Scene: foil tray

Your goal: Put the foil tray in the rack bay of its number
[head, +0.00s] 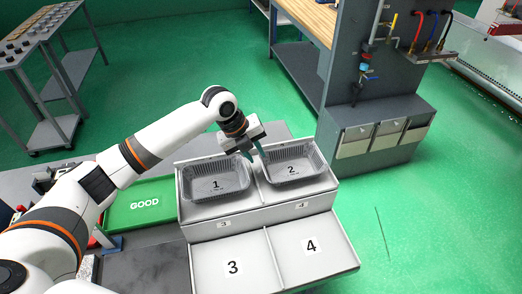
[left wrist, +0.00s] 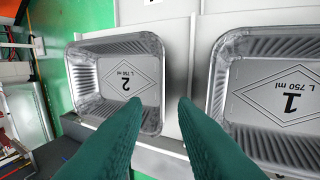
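Two silver foil trays sit in the upper bays of a grey rack (head: 262,221). The tray marked 1 (head: 215,196) is in the upper left bay, and the tray marked 2 (head: 292,183) is in the upper right bay. In the left wrist view, tray 2 (left wrist: 150,112) is at left and tray 1 (left wrist: 222,85) at right, both upside down in the picture and empty. My left gripper (head: 252,157) is above the divider between the trays, near tray 2's left rim. Its teal fingers (left wrist: 160,100) are apart with nothing between them. My right gripper is not in view.
The lower bays marked 3 (head: 215,272) and 4 (head: 335,262) are empty. A green tray marked GOOD (head: 150,222) lies left of the rack. A grey cabinet (head: 365,110) with hoses stands behind at right. A trolley (head: 50,60) stands at far left.

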